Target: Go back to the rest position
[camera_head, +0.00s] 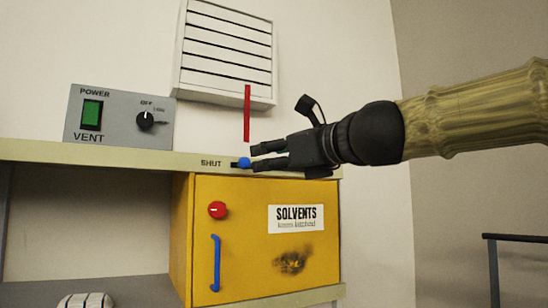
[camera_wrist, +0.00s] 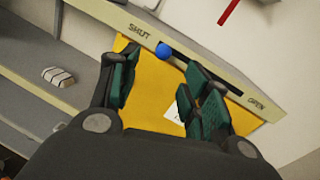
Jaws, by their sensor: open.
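My gripper (camera_head: 254,159) is at the end of my arm, in front of the shelf edge in the head view. In the wrist view my gripper (camera_wrist: 158,88) has its two fingers apart with nothing held between them. A blue knob (camera_head: 244,162) sits on the shelf edge at the SHUT label, close to the fingertips. It also shows in the wrist view (camera_wrist: 163,50), beyond the gap between the fingers. I cannot tell whether a finger touches it. The wrist view shows an OPEN label at the other end of the slot.
Below the edge is a yellow SOLVENTS cabinet (camera_head: 256,260) with a red knob (camera_head: 217,209) and a blue handle (camera_head: 215,263). A VENT box (camera_head: 118,118) stands on top. A red strip (camera_head: 247,113) hangs below the louvred vent (camera_head: 226,45). A striped object (camera_wrist: 58,77) lies on the lower shelf.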

